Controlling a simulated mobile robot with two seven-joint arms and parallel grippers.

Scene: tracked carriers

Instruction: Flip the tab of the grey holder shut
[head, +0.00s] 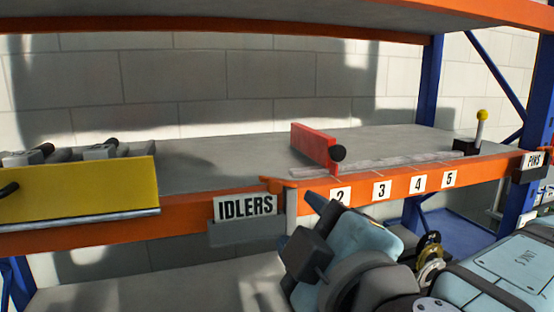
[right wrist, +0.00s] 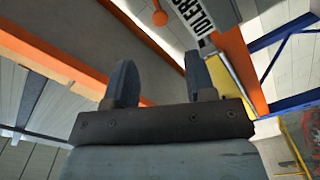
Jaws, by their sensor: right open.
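A grey holder (head: 245,232) hangs on the orange shelf edge, with a white IDLERS label (head: 245,206) on its front. The label also shows, tilted, at the top of the right wrist view (right wrist: 190,14). A small orange piece (head: 278,182) juts out at the shelf edge just right of the label; I cannot tell whether it is the holder's tab. My right gripper (head: 298,206) is just right of and below this piece. In the right wrist view its two blue-grey fingers (right wrist: 160,62) stand apart with nothing between them. My left gripper is out of view.
A yellow panel (head: 80,197) stands at the left. A red block (head: 312,145) with a black knob and a yellow-topped lever (head: 481,116) stand on the shelf. The lower shelf (head: 170,290) looks clear.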

